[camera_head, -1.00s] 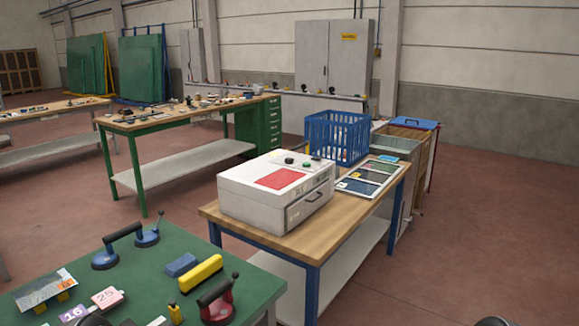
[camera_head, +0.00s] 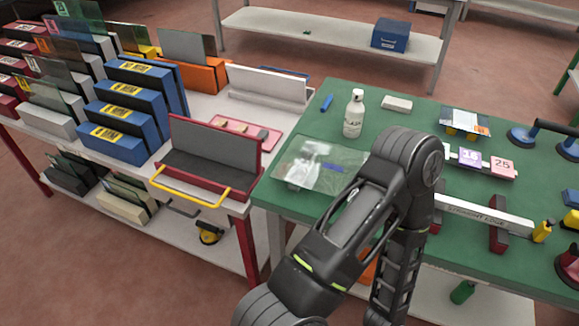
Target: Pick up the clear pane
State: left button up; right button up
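A clear pane (camera_head: 345,157) lies on the green table top at its left end, with its left edge by the table's edge. A bright reflection covers its left part, and a small blue mark shows on or under it. One of my arms, probably the left, rises from the bottom, bends just right of the pane and folds back down. It covers the pane's lower right side. Another small pane (camera_head: 463,122) with an orange label rests on yellow blocks farther right. Neither gripper's fingers show.
The green table (camera_head: 400,118) also holds a white bottle (camera_head: 354,113), a white block (camera_head: 396,103), number tags (camera_head: 502,166) and a long white bar (camera_head: 480,214). At left, a white bench carries colored racks of panes and a red holder (camera_head: 213,140) with a yellow handle.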

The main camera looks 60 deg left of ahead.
aim_at(322, 166)
jog(key=u, duration=1.75)
